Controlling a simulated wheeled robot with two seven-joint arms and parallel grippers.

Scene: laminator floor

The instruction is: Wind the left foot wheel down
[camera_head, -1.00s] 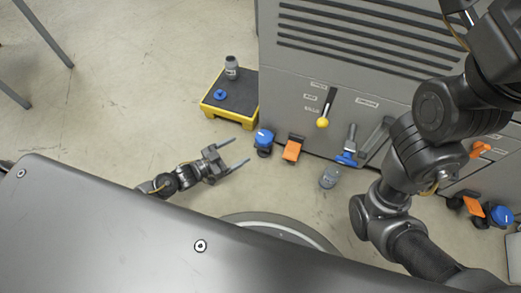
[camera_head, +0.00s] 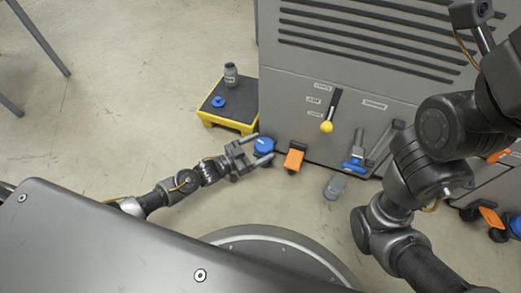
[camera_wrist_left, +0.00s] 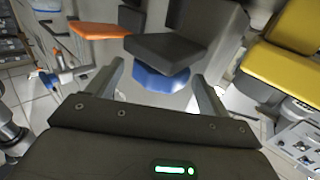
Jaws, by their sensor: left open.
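The left foot wheel, a blue knob (camera_head: 264,146), sits low at the left front corner of the grey machine (camera_head: 350,95). My left gripper (camera_head: 265,147) is open at floor level, its two fingers reaching to either side of the wheel. In the left wrist view the blue wheel (camera_wrist_left: 160,82) shows between the spread fingers (camera_wrist_left: 158,72), under a dark block that hides its upper part. I cannot tell whether a finger touches it. My right arm crosses the right side of the head view; its gripper is out of sight.
An orange pedal (camera_head: 293,157) is just right of the wheel. A yellow step (camera_head: 231,124) with a dark top stands behind left, holding a grey bottle (camera_head: 231,75) and a blue disc (camera_head: 218,101). A grey cylinder (camera_head: 334,187) stands on the floor.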

